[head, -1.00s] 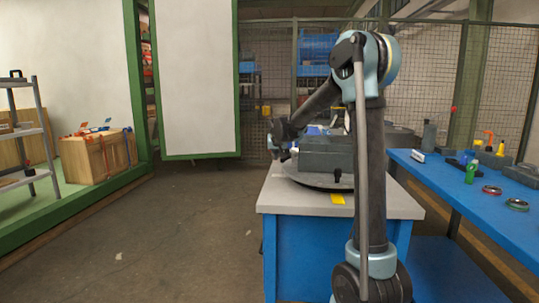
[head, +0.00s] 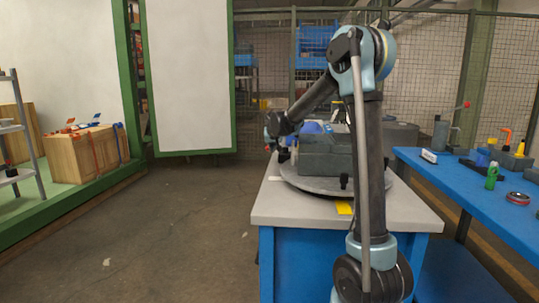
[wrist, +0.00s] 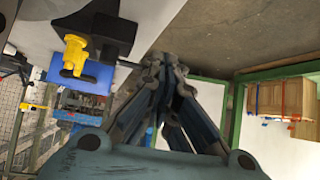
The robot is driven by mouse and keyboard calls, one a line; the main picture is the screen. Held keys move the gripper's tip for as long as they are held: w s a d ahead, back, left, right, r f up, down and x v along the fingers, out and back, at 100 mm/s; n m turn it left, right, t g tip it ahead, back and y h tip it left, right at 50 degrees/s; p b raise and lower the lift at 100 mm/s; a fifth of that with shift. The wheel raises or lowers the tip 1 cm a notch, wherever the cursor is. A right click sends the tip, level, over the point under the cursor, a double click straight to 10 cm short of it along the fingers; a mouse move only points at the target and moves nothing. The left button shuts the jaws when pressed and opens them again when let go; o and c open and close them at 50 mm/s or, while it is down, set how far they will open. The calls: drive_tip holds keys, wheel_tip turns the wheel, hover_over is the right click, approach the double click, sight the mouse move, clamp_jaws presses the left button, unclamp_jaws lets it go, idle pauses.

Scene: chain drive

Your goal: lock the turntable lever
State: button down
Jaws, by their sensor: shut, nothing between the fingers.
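The turntable (head: 312,184) is a round grey disc on a grey-topped blue bench, and it carries a dark grey housing (head: 325,160). A small black upright part (head: 344,182) stands at its front rim; I cannot tell if this is the lever. My gripper (head: 270,134) is at the left of the housing, out past the bench's left edge. In the wrist view my gripper (wrist: 165,62) has its fingers together and empty. A black part (wrist: 100,28) and a yellow handle-like piece (wrist: 75,54) on a blue block (wrist: 82,75) show left of the fingers.
A blue table (head: 450,190) with tools and bottles stands at the right. A white panel (head: 186,80) in a green frame and wooden boxes (head: 88,153) are at the left. The floor between is clear.

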drive_tip(key=x, duration=1)
drive_tip(key=shift+a, duration=0.1)
drive_tip(key=shift+w+a+r, duration=0.1)
drive_tip(key=shift+w, duration=0.45)
drive_tip(key=shift+w+a+r, duration=0.1)
drive_tip(key=shift+w, duration=0.45)
drive_tip(key=shift+w+a+r, duration=0.15)
drive_tip(key=shift+w, duration=0.65)
drive_tip(key=shift+w, duration=0.15)
